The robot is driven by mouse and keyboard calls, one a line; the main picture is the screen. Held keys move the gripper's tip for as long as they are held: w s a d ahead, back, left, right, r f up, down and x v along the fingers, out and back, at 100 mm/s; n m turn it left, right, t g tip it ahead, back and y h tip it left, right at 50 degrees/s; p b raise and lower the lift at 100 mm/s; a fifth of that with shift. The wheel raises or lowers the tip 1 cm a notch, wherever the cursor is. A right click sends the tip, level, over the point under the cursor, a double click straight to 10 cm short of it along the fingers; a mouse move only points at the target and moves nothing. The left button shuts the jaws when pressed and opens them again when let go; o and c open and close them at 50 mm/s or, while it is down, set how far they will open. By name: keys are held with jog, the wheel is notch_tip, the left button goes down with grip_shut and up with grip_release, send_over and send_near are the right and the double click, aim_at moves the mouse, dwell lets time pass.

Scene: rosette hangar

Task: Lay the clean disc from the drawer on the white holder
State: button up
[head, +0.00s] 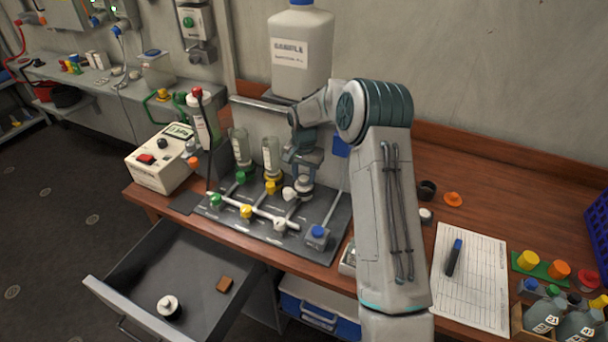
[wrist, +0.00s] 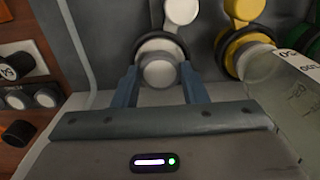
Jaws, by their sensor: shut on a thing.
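My gripper (wrist: 162,82) is shut on a round white piece (wrist: 158,70), with one finger on each side of it. This piece is at the white holder (wrist: 152,44), which has a dark rim and stands by a white tap. I cannot tell whether the piece is part of the holder or separate from it. In the head view my gripper (head: 303,180) is low over the white station of the grey panel. The drawer (head: 203,262) is open. In it lie a white-topped round piece with a black base (head: 168,306) and a small brown block (head: 225,285). I cannot make out a clean disc.
The yellow holder (wrist: 235,48) and a clear bottle (wrist: 285,95) stand close to the right in the wrist view. A white pipe with taps (head: 255,212) crosses the panel. A large white jug (head: 300,50) stands behind. A paper sheet (head: 470,280) lies at right.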

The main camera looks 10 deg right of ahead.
jog(key=shift+f+b, duration=0.35)
jog(key=shift+b, duration=0.25)
dwell(0.7)
dwell(0.4)
jog(key=o, duration=1.3)
jog(key=shift+r, duration=0.1)
jog(key=shift+r+p, duration=1.85)
jog(key=shift+r, duration=1.85)
